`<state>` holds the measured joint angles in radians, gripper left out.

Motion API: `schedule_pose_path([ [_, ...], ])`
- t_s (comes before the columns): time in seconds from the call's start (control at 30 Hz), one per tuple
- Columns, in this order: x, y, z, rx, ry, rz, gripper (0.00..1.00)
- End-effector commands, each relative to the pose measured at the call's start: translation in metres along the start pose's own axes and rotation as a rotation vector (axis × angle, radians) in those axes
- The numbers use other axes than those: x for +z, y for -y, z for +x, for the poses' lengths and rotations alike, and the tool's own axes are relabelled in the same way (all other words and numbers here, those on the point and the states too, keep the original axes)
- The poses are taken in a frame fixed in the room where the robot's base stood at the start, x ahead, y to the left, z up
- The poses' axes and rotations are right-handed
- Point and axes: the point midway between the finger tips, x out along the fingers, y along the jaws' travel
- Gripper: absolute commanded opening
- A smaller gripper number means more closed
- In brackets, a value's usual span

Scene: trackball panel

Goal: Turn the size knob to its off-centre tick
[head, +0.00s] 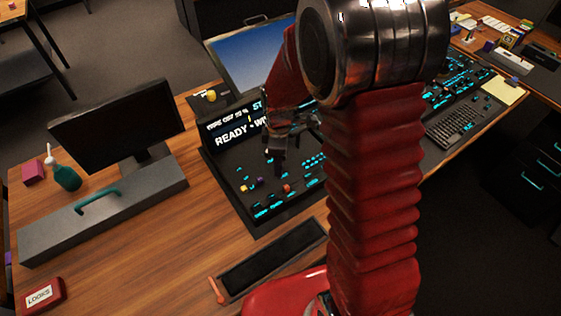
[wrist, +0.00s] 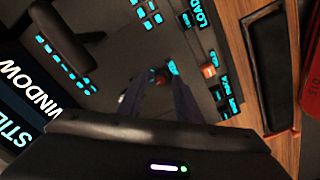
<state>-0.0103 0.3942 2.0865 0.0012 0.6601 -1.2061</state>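The dark trackball panel (head: 238,172) lies under my gripper, with cyan-lit labels and a READY screen at its back. My gripper (head: 276,160) points down over its left part. In the wrist view my gripper (wrist: 158,82) has its two dark fingers apart, with panel surface visible between them. Small coloured caps sit on the panel near it: a yellow one (head: 243,187), a purple one (head: 260,181) and a red one (head: 287,188). An orange-red cap (wrist: 208,71) is right of the fingers in the wrist view. I cannot tell which is the size knob or read its ticks.
A black tray (head: 272,262) lies in front of the panel. A monitor (head: 118,125) and a grey block with a teal handle (head: 100,203) stand left. A green bottle (head: 66,175), red box (head: 40,295) and keyboard (head: 452,127) are on the wooden desk.

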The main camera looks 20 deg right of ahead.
Motion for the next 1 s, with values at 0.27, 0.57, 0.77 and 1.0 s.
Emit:
schedule_pose_path([
  [0.27,0.0000,-0.0001,-0.0003,0.000,0.000,0.000,0.12],
  [0.57,0.0039,-0.0026,-0.0006,0.003,-0.001,0.003,0.00],
  [0.77,0.0020,-0.0029,-0.0009,0.005,-0.001,0.005,0.00],
  [1.0,0.0011,-0.0034,-0.0012,0.007,-0.001,0.022,0.00],
])
